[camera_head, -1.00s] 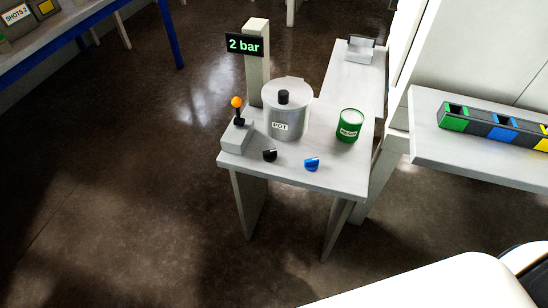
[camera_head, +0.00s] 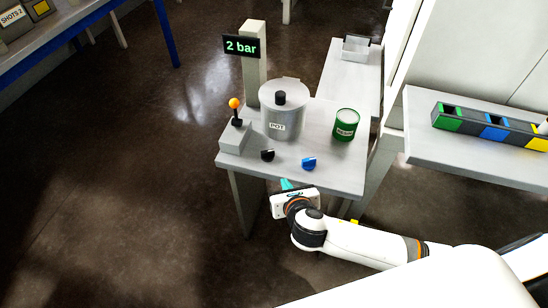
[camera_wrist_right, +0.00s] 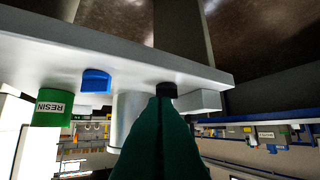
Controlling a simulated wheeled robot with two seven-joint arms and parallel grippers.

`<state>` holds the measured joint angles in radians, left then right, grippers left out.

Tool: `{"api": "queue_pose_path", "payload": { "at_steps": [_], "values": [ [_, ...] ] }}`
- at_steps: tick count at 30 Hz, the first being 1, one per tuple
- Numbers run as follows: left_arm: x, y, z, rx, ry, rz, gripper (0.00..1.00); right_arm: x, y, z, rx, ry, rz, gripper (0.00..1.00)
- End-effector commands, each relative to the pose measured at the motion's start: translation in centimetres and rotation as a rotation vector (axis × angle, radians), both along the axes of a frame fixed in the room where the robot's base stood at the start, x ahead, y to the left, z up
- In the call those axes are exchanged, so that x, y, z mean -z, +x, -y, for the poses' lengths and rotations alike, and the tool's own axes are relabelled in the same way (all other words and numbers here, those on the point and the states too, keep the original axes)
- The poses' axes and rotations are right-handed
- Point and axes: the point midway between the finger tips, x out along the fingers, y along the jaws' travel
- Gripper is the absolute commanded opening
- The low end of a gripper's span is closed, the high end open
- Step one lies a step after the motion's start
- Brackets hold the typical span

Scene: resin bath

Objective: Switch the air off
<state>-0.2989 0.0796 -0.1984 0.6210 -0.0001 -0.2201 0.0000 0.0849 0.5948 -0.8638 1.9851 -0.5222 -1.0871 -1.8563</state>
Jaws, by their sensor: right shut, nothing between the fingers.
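A display (camera_head: 241,46) on a post reads "2 bar". A lever with an orange ball (camera_head: 234,104) stands upright on a grey box (camera_head: 236,139) at the table's left. My right gripper (camera_head: 287,184) is shut and empty, just in front of the table edge, below the black knob. Its dark green fingers (camera_wrist_right: 160,115) hide part of the wrist view. My left gripper is out of view.
A metal pot (camera_head: 281,112) and a green resin can (camera_head: 345,124) stand behind the knobs on the grey table (camera_head: 325,175). A bench at the right holds a row of coloured bins (camera_head: 490,128). Open floor lies left of the table.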

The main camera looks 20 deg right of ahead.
Motion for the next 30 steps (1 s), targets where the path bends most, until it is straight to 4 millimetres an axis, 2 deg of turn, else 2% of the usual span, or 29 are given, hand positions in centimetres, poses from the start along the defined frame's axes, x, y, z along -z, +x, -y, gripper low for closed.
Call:
{"api": "queue_pose_path", "payload": {
  "at_steps": [3,14,20,27,30],
  "values": [
    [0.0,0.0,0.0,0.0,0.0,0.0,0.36,-0.6,-0.1,-0.1,-0.017,-0.024,0.009,0.0],
    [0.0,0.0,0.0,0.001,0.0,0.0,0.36,-0.2,0.5,-0.1,-0.014,-0.021,0.008,0.0],
    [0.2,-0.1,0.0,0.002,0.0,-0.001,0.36,1.3,3.2,0.1,-0.012,-0.022,0.009,0.0],
    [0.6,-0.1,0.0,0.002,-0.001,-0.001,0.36,4.0,7.7,0.4,-0.011,-0.021,0.009,0.0],
    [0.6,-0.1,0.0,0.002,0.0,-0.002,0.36,4.5,9.4,0.5,-0.012,-0.019,0.01,0.0]
  ]
}}
